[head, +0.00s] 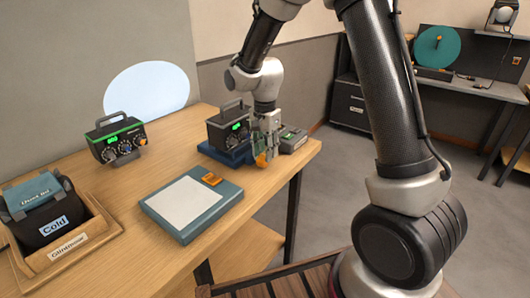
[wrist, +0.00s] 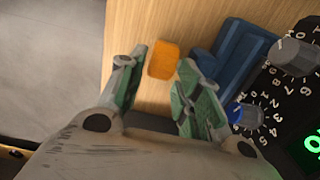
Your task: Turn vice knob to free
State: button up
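The orange knob (wrist: 163,60) shows in the wrist view beside the blue vice (wrist: 240,52). In the head view the knob (head: 261,160) is at the front of the blue vice (head: 225,153), near the table's right end. A dark control box (head: 222,130) with dials and a green display stands at the vice. My gripper (wrist: 158,66) is open, with a green-sided finger on each side of the knob. Gaps show between the knob and both fingers, so it is not gripped. In the head view my gripper (head: 264,147) partly covers the vice and box.
A grey device (head: 293,139) stands close right of my gripper. A blue-edged pad with a white sheet (head: 186,203) and an orange piece (head: 211,179) lies in front. A second control box (head: 117,140) and a wooden tray (head: 62,256) with a "Cold" pouch stand left.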

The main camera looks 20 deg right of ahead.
jog(key=shift+f, duration=0.5)
jog(key=c, duration=0.7)
jog(key=shift+s+a+r+t+h, duration=0.1)
jog(key=shift+s+a+t+h, duration=0.05)
jog(key=shift+t+h, duration=0.4)
jog(key=shift+s+a+t+h, duration=0.15)
jog(key=shift+t+h, duration=0.2)
jog(key=shift+h, duration=0.3)
jog(key=shift+c, duration=0.2)
jog(key=o, duration=0.7)
jog(key=shift+o, duration=0.2)
